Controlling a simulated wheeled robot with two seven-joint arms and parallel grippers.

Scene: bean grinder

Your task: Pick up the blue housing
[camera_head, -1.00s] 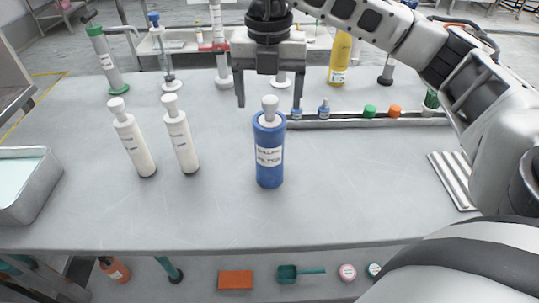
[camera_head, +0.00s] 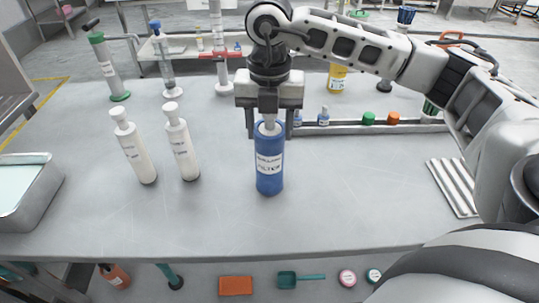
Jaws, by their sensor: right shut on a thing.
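The blue housing (camera_head: 269,182) is an upright blue cylinder with a white label, standing on the grey table in the middle of the head view. A white piece shows at its top. My right gripper (camera_head: 268,124) is directly above it, pointing down, shut at the top of the housing. The fingers partly hide the top, so the exact contact is hard to see. The base of the housing appears to rest on the table. My left gripper is not in the view.
Two white bottles (camera_head: 133,147) and (camera_head: 182,144) stand to the left of the housing. A grey rail with small blue bottles (camera_head: 323,117), a green cap (camera_head: 368,118) and an orange cap (camera_head: 393,118) lies behind. A metal tray (camera_head: 42,203) is at the left edge. The front table is clear.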

